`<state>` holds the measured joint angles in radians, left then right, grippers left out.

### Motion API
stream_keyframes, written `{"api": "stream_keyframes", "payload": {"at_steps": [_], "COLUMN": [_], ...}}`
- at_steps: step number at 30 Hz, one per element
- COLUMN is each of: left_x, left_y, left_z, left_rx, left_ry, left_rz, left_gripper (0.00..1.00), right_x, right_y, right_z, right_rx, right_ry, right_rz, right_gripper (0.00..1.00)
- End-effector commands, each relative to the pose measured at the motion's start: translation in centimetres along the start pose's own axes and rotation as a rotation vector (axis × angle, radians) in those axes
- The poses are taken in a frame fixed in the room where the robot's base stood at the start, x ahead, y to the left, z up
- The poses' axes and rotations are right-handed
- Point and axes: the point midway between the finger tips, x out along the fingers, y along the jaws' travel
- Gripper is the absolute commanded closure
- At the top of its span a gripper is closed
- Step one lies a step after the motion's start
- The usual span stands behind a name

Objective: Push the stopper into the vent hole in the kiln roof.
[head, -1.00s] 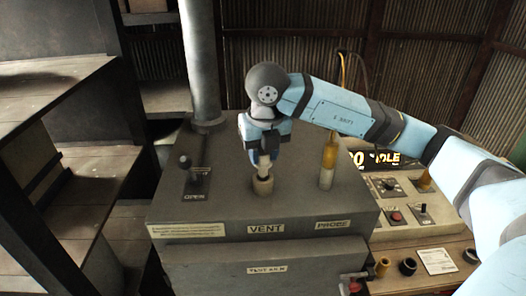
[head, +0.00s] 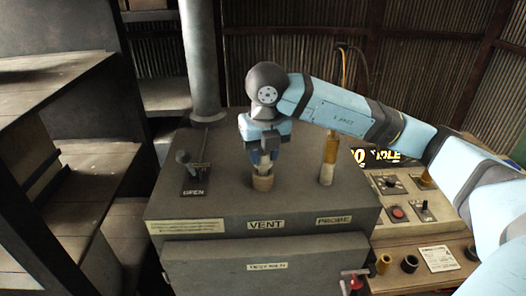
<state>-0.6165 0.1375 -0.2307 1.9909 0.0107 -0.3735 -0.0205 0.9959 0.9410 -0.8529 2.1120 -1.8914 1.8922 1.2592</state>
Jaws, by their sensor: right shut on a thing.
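The kiln roof (head: 220,195) is a flat grey top with a VENT label (head: 266,224) on its front edge. My right gripper (head: 263,168) points straight down over the spot behind that label. It is shut on the stopper (head: 263,183), a pale tan plug standing upright at the roof. The vent hole is hidden beneath the stopper and gripper, so I cannot tell how deep the stopper sits. My left gripper is not in the head view.
A yellow and white probe (head: 328,163) stands upright right of the gripper, behind the PROBE label. A lever (head: 192,170) by an OPEN plate and a grey flue pipe (head: 202,70) are at left. A control panel (head: 402,205) is at right.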

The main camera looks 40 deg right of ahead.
Motion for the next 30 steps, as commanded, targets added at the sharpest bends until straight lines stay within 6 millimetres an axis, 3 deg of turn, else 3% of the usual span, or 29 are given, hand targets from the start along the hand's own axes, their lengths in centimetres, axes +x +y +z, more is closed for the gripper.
{"api": "stream_keyframes", "payload": {"at_steps": [30], "left_x": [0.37], "left_y": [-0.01], "left_z": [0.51], "left_rx": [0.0], "left_ry": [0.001], "left_rz": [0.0], "left_gripper": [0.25], "right_x": [0.7], "right_y": [0.0], "right_z": [-0.1], "right_rx": [0.0], "right_ry": [0.0], "right_rz": [0.0], "right_gripper": [0.88]}}
